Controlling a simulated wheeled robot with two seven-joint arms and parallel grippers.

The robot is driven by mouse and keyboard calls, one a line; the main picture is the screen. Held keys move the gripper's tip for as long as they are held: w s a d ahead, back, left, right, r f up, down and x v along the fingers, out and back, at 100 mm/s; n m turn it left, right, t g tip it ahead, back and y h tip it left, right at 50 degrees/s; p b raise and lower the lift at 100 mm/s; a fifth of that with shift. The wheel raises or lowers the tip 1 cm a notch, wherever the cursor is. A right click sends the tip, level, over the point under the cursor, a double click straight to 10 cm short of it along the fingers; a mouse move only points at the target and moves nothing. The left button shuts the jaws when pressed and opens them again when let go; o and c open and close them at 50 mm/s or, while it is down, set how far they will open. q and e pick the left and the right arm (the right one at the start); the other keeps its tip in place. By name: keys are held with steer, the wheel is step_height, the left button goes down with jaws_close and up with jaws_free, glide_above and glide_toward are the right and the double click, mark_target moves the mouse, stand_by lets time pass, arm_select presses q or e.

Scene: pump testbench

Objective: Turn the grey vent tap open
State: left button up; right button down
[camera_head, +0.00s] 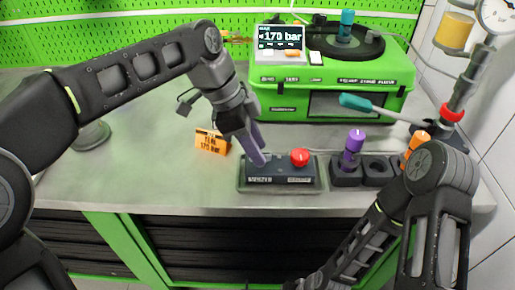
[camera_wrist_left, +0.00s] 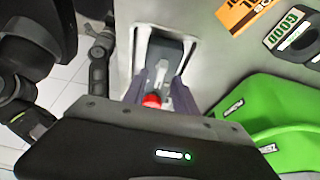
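A dark control block (camera_head: 280,178) sits in a grey tray near the bench's front edge, with a red knob (camera_head: 300,156) on its right part. My left gripper (camera_head: 262,160) points down over the block's left part, its purple fingers close to the top. In the left wrist view, the two fingers stand apart on either side of the block, with the red knob (camera_wrist_left: 152,101) between them in the picture.
A green test unit (camera_head: 330,105) stands behind, its display (camera_head: 281,37) reading 170 bar. An orange sign (camera_head: 212,141) stands left of the block. Purple-handled (camera_head: 353,145) and orange-handled (camera_head: 416,142) tools stand in holders at right. The bench's left is mostly clear.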

arm_select(q)
steer(key=shift+d+f, duration=0.15)
steer(key=shift+f, duration=0.2)
steer(key=shift+c, duration=0.5)
jaws_close()
